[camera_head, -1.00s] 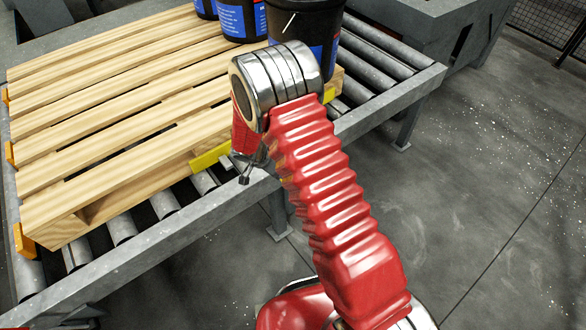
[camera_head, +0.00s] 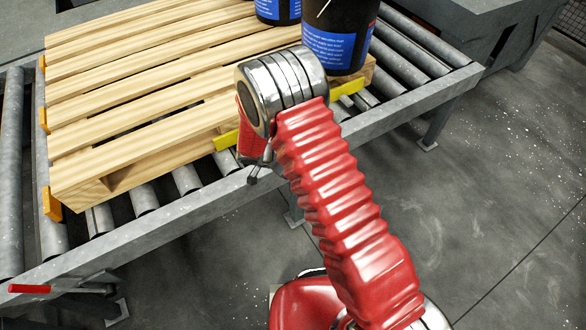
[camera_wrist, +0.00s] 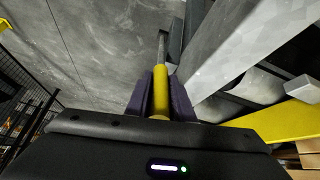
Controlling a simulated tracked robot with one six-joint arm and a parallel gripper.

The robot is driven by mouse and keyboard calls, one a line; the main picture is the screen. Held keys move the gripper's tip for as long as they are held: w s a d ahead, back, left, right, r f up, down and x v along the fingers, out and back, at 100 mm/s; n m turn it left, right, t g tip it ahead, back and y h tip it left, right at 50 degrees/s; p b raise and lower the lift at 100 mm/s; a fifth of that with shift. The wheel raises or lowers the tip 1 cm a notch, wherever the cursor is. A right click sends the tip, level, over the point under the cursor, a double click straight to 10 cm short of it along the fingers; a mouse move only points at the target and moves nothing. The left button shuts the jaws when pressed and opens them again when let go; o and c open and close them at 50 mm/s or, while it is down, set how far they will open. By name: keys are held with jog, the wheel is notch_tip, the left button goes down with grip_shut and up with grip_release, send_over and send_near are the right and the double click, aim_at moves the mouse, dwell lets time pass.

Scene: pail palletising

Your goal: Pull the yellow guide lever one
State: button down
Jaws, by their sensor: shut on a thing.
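The yellow guide lever (camera_wrist: 160,83) shows in the wrist view as a yellow grip on a grey rod. My gripper (camera_wrist: 160,92) has its dark pads shut on this grip, one on each side. In the head view my gripper (camera_head: 256,172) is mostly hidden behind my red arm, at the conveyor's near side rail. A yellow guide bar (camera_head: 226,140) runs along the pallet's near side. It also shows in the wrist view (camera_wrist: 270,122), to the right of the lever.
A wooden pallet (camera_head: 130,110) lies on the roller conveyor (camera_head: 150,236). Black pails with blue labels (camera_head: 330,42) stand at its far right. Orange stops (camera_head: 50,204) line its left edge. A red-handled lever (camera_head: 30,288) is at the lower left. Open floor (camera_head: 500,180) lies right.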

jog(key=c, duration=1.6)
grip_release()
jog(key=shift+a, duration=0.15)
jog(key=shift+o, duration=0.2)
jog(key=v, duration=1.3)
jog(key=shift+a+r, duration=0.2)
jog(key=shift+r, duration=0.05)
jog(key=shift+s, duration=0.1)
